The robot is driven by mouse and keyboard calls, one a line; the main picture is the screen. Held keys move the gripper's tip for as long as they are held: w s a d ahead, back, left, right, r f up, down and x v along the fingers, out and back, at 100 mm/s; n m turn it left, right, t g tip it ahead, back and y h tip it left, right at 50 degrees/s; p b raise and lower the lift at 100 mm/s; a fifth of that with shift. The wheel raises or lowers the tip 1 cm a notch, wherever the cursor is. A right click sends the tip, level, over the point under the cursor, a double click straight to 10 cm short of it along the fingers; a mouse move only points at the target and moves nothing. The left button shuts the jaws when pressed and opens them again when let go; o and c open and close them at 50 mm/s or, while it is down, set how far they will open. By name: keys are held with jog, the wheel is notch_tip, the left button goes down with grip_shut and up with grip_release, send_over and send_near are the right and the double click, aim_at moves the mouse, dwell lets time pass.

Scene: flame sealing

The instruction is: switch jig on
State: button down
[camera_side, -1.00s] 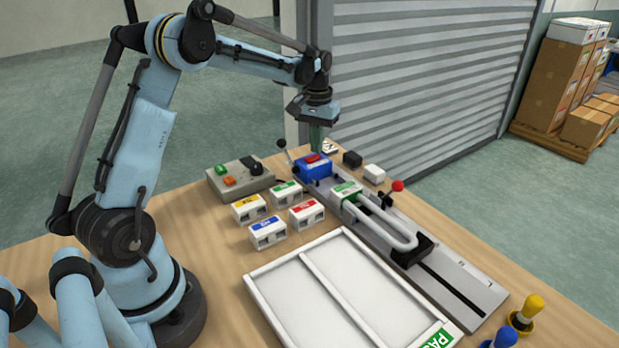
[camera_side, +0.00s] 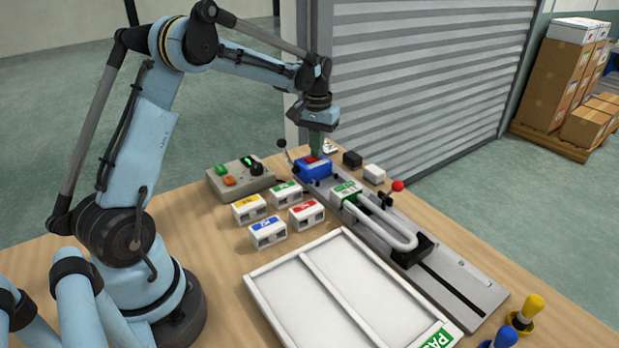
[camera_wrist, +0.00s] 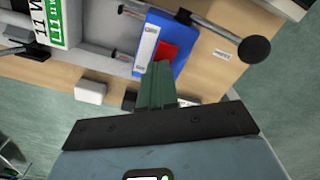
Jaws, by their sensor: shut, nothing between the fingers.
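The jig is a grey rail (camera_side: 465,280) with a blue block (camera_side: 314,170) at its far end. A red rocker switch sits on top of the blue block; it shows in the wrist view (camera_wrist: 165,54). My gripper (camera_side: 317,155) points down at the block, its green fingers shut and empty. In the wrist view the fingertips (camera_wrist: 160,64) are at the red switch and cover part of it; whether they touch it is hard to tell. A control box (camera_side: 240,178) with green and orange buttons and a black knob shows lit green marks.
A black-knobbed lever (camera_wrist: 253,49) stands beside the block. Several labelled white blocks (camera_side: 268,232) lie left of the rail. A white tray (camera_side: 270,305) lies in front. A red-knobbed part (camera_side: 398,186) and small black (camera_side: 352,159) and white (camera_side: 374,174) blocks are behind the rail.

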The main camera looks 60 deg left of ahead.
jog(key=shift+r, duration=3.5)
jog(key=s+d+r+m+t, duration=0.4)
jog(key=s+d, duration=0.3)
jog(key=d, duration=0.4)
jog(key=s+d+f+m+t, duration=0.2)
jog(key=s+d+f+t, duration=0.1)
jog(key=s+d, duration=0.4)
jog(key=shift+s+d+f, duration=0.3)
jog(key=shift+s+f, duration=0.05)
jog(key=shift+s, duration=0.75)
